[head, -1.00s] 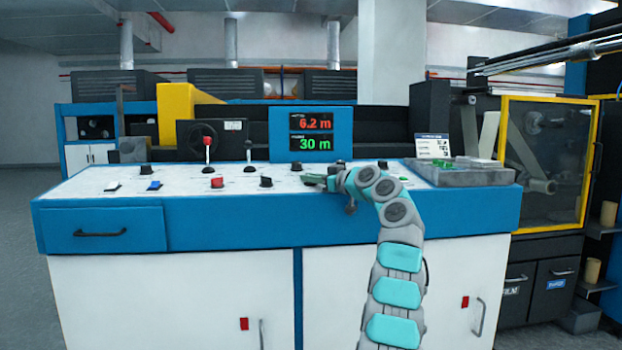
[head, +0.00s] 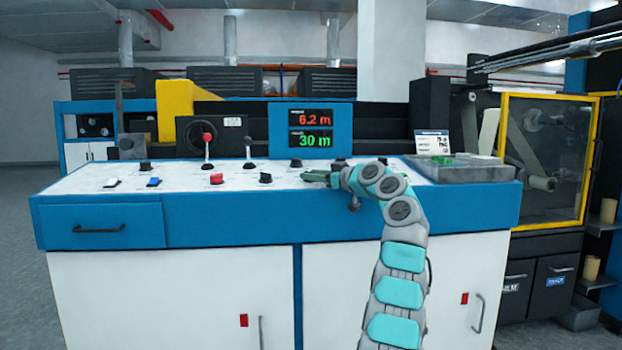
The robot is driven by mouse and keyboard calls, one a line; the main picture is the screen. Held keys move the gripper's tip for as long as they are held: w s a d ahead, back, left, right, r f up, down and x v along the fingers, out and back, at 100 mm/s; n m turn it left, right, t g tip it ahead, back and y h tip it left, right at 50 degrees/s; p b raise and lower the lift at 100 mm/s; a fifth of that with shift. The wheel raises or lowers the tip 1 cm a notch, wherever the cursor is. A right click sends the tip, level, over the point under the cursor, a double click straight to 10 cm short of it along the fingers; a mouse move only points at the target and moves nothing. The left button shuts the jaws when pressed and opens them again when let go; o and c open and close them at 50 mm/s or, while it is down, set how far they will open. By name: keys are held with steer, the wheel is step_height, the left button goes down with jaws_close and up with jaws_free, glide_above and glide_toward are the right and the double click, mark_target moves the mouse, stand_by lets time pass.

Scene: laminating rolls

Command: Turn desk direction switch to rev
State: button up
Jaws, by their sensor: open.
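The control desk (head: 200,215) has a white sloped top with several black knobs and levers. One black knob (head: 265,177) stands near the front, left of my gripper. Another black knob (head: 296,163) is behind it, and one more (head: 340,162) is close behind my gripper. I cannot read the labels, so I cannot tell which one is the direction switch or where it points. My gripper (head: 308,178) is open, low over the desk top, pointing left. The arm hides the part of the desk to its right.
A red button (head: 216,179), a blue rocker (head: 153,182) and a white rocker (head: 112,182) sit along the front left. A red-topped lever (head: 207,147) and a black-topped lever (head: 249,149) rise behind. A display (head: 310,130) stands at the back. A grey tray (head: 460,172) lies at the right.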

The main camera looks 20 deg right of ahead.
steer(key=b+v, duration=0.1)
steer(key=v, duration=0.5)
steer(key=shift+s+d+f+b, duration=0.15)
steer(key=shift+s+d+b, duration=0.1)
steer(key=shift+b, duration=0.1)
